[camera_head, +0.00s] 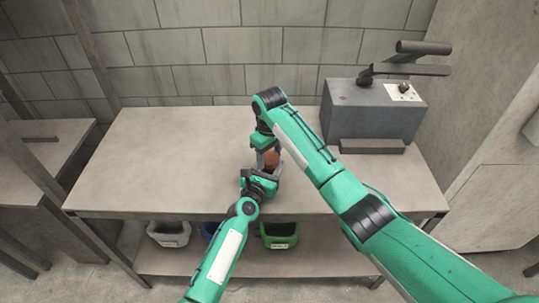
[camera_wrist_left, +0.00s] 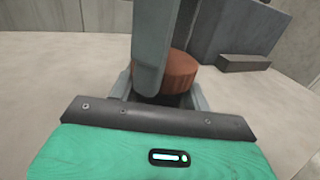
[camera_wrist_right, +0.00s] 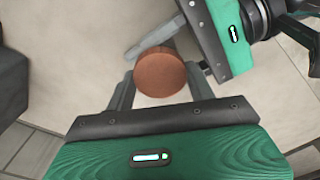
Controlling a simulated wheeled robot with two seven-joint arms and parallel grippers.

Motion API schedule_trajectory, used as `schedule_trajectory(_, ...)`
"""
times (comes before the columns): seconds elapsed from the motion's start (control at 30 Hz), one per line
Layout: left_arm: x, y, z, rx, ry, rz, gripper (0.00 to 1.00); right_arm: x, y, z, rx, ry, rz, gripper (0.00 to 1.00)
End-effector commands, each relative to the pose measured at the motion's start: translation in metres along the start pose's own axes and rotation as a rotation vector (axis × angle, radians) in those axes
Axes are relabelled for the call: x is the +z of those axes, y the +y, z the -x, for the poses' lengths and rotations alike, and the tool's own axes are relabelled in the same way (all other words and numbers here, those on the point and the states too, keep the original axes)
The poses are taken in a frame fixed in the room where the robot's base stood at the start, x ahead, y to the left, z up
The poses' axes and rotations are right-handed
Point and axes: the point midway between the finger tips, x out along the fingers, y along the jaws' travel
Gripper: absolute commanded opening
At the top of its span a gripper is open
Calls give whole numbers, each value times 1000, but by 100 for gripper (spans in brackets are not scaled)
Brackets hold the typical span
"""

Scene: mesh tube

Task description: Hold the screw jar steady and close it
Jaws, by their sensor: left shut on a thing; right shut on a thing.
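The screw jar's round reddish-brown lid (camera_head: 271,159) is above the middle of the table, between my two grippers. It also shows in the left wrist view (camera_wrist_left: 181,72) and the right wrist view (camera_wrist_right: 160,74). My left gripper (camera_head: 262,177) is shut around the jar's body below the lid, from the near side. My right gripper (camera_head: 267,152) reaches down from above, and its fingers are shut on the lid's sides. The jar's body is almost wholly hidden by the fingers. I cannot tell whether the lid sits fully down on the jar.
The grey table (camera_head: 160,160) is bare to the left. A grey box-shaped machine (camera_head: 365,112) with a lever stands at the back right. Below, on a lower shelf, are a white bin (camera_head: 169,234), a green bin (camera_head: 280,235) and a partly hidden blue bin.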

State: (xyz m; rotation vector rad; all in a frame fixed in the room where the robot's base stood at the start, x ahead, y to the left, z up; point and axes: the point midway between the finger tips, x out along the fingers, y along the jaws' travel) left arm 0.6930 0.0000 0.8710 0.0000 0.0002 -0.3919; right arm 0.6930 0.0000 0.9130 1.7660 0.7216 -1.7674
Motion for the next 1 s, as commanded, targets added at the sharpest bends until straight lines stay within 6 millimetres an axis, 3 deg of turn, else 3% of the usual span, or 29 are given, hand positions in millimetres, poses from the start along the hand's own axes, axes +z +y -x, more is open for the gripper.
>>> schedule_trajectory(0.1, 0, 0, 0, 0, 0, 0, 0, 0, 0, 0, 0, 0, 1, 27)
schedule_trajectory(0.13, 0, 0, 0, 0, 0, 0, 0, 0, 0, 0, 0, 0, 1, 60)
schedule_trajectory(0.23, 0, 0, 0, 0, 0, 0, 0, 0, 0, 0, 0, 0, 1, 80)
schedule_trajectory(0.63, 0, 0, 0, 0, 0, 0, 0, -1, 0, 8, 1, 2, 1, 80)
schedule_trajectory(0.77, 0, 0, 0, 0, 0, 0, 0, -1, 0, 30, 2, 5, 1, 80)
schedule_trajectory(1.0, 0, 0, 0, 0, 0, 0, 0, -1, 0, 85, 1, 4, 1, 80)
